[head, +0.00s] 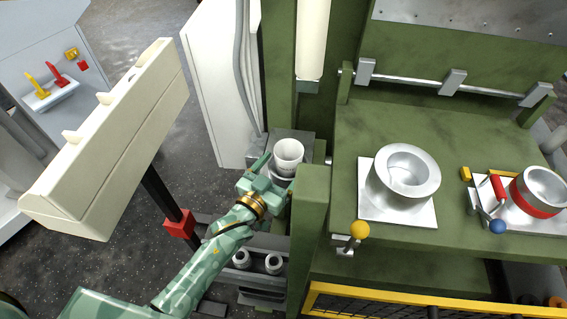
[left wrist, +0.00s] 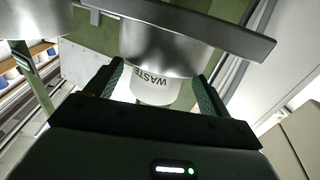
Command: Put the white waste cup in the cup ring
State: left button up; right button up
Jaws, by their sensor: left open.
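The white waste cup (head: 289,152) stands upright at the small station left of the green bench. In the left wrist view the cup (left wrist: 152,92) shows its lettering "WASTE" upside down. It meets a metal cup-shaped holder, the cup ring (left wrist: 165,48), and appears to sit in it, with its upper part showing; how deep it sits is hard to tell. My left gripper (head: 272,172) is open, with its fingers on either side of the cup; the fingers also show in the left wrist view (left wrist: 160,82). My right gripper is not in view.
A green post (head: 308,225) and the green bench (head: 450,140) stand close on the right. A metal drum (head: 405,172) sits on a white plate there. Small white cups (head: 273,264) are on a rack below. A cream panel (head: 110,140) stands left.

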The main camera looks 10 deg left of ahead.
pick_arm(q)
jog(key=p+v, duration=0.1)
jog(key=v, duration=0.9)
jog(key=shift+s, duration=0.25)
